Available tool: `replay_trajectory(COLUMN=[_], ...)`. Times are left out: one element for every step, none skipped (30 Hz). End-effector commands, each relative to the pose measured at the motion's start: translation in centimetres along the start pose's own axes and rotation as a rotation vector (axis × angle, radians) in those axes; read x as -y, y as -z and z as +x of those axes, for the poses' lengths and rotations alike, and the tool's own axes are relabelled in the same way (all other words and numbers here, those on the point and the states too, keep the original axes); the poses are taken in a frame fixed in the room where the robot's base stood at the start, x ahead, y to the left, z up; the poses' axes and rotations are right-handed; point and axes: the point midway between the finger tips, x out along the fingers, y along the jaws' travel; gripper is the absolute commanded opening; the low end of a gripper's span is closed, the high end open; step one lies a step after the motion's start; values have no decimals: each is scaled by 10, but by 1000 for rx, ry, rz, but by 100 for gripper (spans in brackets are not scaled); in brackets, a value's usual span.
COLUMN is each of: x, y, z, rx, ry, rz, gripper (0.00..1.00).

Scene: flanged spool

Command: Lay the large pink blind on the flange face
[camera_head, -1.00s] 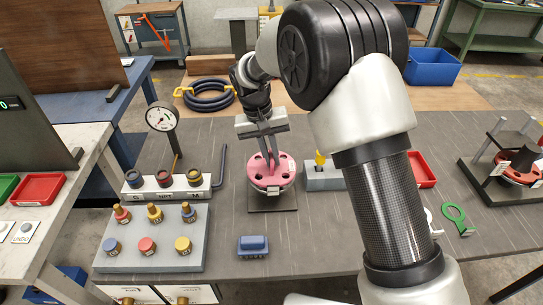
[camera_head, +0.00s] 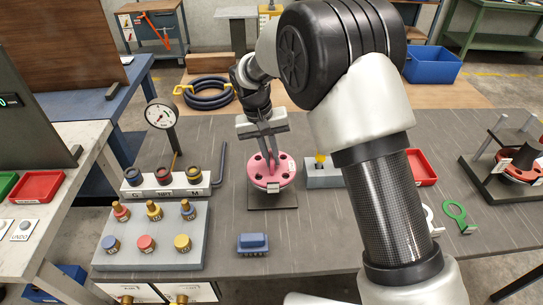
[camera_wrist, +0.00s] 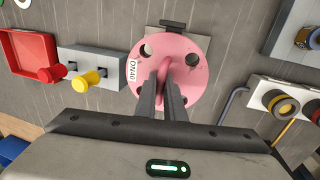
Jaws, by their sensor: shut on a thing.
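The large pink blind (camera_head: 284,169) is a round disc with several bolt holes. It lies flat at the top of the spool stand on a dark square base (camera_head: 272,200), and the flange under it is mostly hidden. In the wrist view the pink blind (camera_wrist: 190,52) shows a "DN40" tag at its left edge. My gripper (camera_head: 272,158) points down at the blind's middle. In the wrist view my gripper (camera_wrist: 165,75) is shut on the blind's raised pink handle. I cannot tell whether the blind touches the flange all round.
A grey block with a yellow plug (camera_head: 320,158) stands close right of the spool. A rack of ringed plugs (camera_head: 165,185) and a block of coloured fittings (camera_head: 152,236) are at left. A dial gauge (camera_head: 161,116) stands behind them. A blue block (camera_head: 252,242) lies in front.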

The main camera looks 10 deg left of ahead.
Motion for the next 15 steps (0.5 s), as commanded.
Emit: replay_trajectory(x=[0, 0, 0, 0, 0, 0, 0, 0, 0, 0, 0, 0, 0, 0, 0], y=[1, 1, 1, 1, 1, 1, 1, 1, 1, 1, 1, 1, 0, 0, 0], z=[-2, -2, -2, -2, -2, -2, -1, -1, -1, -1, -1, -1, 0, 0, 0], rx=[-4, -4, -4, -4, -4, -3, -3, -3, -3, -3, -2, -2, -1, -1, -1], ry=[1, 0, 1, 1, 1, 1, 1, 0, 0, 0, 0, 0, 0, 0, 0], rz=[1, 1, 1, 1, 1, 1, 1, 1, 0, 0, 0, 0, 0, 0, 0], gripper=[0, 0, 0, 0, 0, 0, 14, 19, 26, 31, 31, 31, 31, 31, 31])
